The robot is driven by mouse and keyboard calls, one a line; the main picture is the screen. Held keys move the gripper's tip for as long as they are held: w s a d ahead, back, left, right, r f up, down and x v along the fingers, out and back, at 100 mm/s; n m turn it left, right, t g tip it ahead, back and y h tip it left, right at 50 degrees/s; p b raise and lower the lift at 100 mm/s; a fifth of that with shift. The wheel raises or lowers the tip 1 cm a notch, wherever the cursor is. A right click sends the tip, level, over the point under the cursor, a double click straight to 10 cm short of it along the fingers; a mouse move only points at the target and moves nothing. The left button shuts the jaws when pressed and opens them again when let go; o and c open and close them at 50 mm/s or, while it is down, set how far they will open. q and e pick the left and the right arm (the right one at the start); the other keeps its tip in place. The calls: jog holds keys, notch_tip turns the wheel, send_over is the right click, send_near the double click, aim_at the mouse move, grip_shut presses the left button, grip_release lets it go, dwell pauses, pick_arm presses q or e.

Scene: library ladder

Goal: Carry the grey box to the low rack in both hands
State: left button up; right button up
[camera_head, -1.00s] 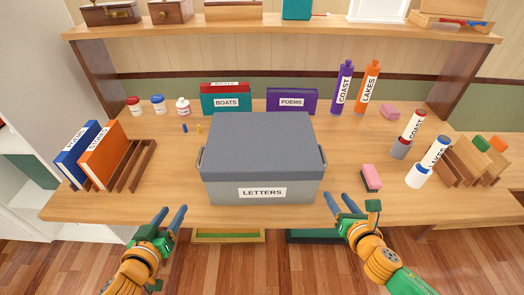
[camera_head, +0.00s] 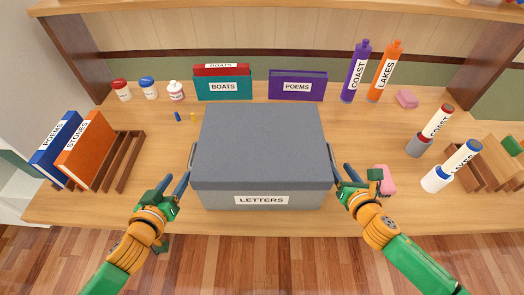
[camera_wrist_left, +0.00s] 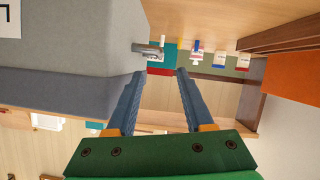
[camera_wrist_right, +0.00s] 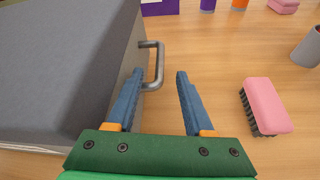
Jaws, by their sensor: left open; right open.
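The grey box (camera_head: 262,150), labelled LETTERS, stands closed on the wooden table in front of me. It has a metal handle on each side. My left gripper (camera_head: 172,184) is open at the box's left side, just short of the left handle (camera_head: 191,157). In the left wrist view that handle (camera_wrist_left: 150,50) lies just beyond the fingertips. My right gripper (camera_head: 346,176) is open at the box's right side, near the right handle. In the right wrist view the right handle (camera_wrist_right: 155,66) lies ahead, close to the left finger. I cannot make out the low rack.
A pink brush (camera_head: 387,181) lies right of my right gripper. A wooden book holder (camera_head: 128,160) with two books stands at the left. Books and bottles line the back.

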aim_at(191, 155)
pick_arm(q)
jog(key=x, duration=1.2)
jog(key=shift+f, duration=0.1)
pick_arm(e)
jog(key=x, duration=0.7)
jog(key=shift+w+f, duration=0.1)
pick_arm(q)
grip_shut()
pick_arm(e)
grip_shut()
